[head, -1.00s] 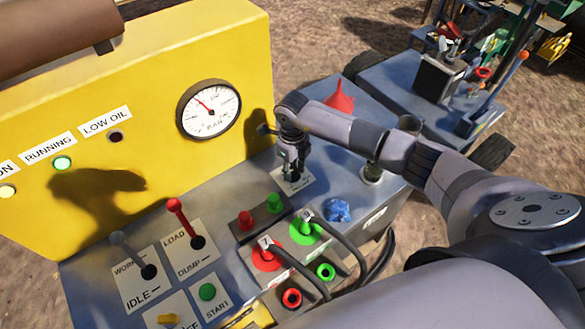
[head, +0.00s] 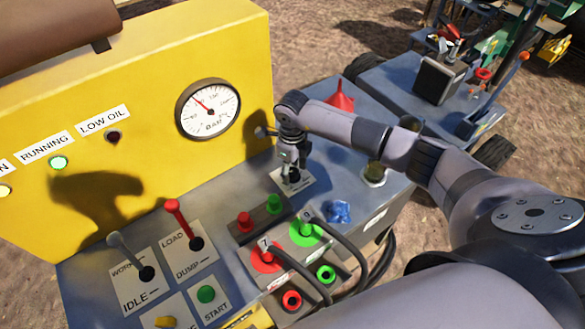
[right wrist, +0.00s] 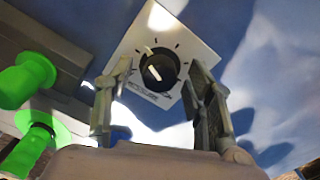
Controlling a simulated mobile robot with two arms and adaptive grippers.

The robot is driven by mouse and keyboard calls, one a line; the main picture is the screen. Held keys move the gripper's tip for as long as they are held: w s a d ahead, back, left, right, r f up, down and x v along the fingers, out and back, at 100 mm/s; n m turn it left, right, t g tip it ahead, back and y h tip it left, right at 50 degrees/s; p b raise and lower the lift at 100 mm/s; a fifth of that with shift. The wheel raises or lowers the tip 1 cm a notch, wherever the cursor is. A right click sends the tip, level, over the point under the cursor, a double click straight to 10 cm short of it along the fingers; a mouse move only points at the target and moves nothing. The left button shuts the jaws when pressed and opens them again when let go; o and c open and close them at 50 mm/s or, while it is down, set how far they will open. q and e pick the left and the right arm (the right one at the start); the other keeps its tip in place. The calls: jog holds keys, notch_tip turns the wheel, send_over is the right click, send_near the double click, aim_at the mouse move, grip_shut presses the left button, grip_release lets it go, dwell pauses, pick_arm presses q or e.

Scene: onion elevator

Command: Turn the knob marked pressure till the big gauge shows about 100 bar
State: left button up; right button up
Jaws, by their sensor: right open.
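The pressure knob (right wrist: 158,70) is black with a white pointer line and sits on a white label plate with tick marks (right wrist: 190,50). In the right wrist view it lies between and beyond the fingers of my open right gripper (right wrist: 158,105). In the head view my right gripper (head: 291,172) points down over the plate and hides most of the knob. The big round gauge (head: 208,108) is on the yellow panel, its red needle pointing to the upper left; its numbers are too small to read. My left gripper is not in view.
Red (head: 245,222) and green (head: 274,204) plugs, hoses and couplings stand in front of the gripper. The red load lever (head: 178,215) is to the left. A blue rag (head: 339,211), a red funnel (head: 340,97) and a cup (head: 374,174) are to the right.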

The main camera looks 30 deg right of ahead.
aim_at(292, 171)
notch_tip(292, 171, up, 12)
dwell(0.5)
jog(key=shift+f, duration=0.1)
